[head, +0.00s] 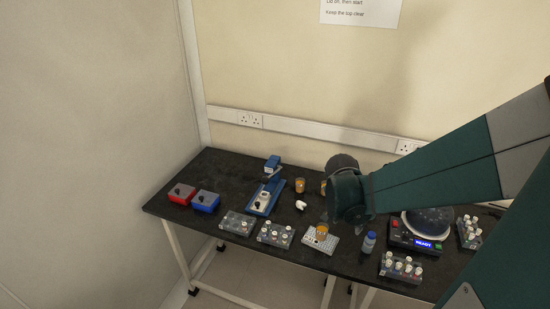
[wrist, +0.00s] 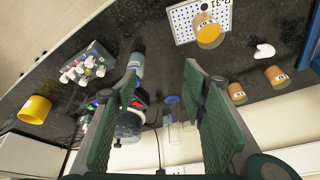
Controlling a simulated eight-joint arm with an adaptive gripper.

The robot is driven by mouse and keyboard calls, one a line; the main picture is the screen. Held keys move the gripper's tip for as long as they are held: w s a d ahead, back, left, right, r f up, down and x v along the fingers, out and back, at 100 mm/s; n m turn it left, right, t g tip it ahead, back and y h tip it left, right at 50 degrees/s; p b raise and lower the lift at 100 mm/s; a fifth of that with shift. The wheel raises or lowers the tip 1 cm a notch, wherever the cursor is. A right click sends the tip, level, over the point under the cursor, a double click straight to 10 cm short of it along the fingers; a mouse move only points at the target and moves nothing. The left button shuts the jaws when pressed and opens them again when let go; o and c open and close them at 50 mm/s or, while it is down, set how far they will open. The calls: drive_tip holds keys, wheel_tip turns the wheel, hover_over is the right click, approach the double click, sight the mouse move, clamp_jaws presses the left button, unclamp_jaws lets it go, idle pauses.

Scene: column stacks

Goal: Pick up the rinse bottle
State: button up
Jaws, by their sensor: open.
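In the head view my wrist hangs above the bench, left of the bottle, and hides part of the bench behind. Clear vessels with a blue top (wrist: 172,112) show farther back between the fingers; I cannot tell what they are.
A centrifuge (head: 423,243) with a dark dome stands right of the bottle. A rack of capped tubes (head: 400,269) is in front. A pale perforated rack (head: 320,240) with an amber jar stands to the left. Red (head: 182,193) and blue (head: 205,201) boxes lie far left.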

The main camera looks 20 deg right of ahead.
sight(368, 238)
drive_tip(key=s+d+f+m, duration=0.1)
drive_tip(key=d+f, duration=0.1)
drive_tip(key=s+d+f+m+g, duration=0.1)
drive_tip(key=d+f, duration=0.1)
drive_tip(key=s+d+f+m, duration=0.1)
drive_tip(key=d+f, duration=0.1)
drive_tip(key=d, duration=0.1)
drive_tip(key=shift+f+m+g+b, duration=0.15)
drive_tip(key=shift+m+g+b, duration=0.2)
drive_tip(key=shift+m+g, duration=0.05)
drive_tip(key=shift+w+d+f, duration=0.1)
drive_tip(key=shift+b+x, duration=0.3)
drive_tip(key=shift+x, duration=0.85)
drive_tip(key=shift+f, duration=0.1)
drive_tip(key=shift+b+x, duration=0.75)
drive_tip(key=shift+x, duration=1.75)
drive_tip(key=shift+d, duration=0.2)
drive_tip(key=c, duration=1)
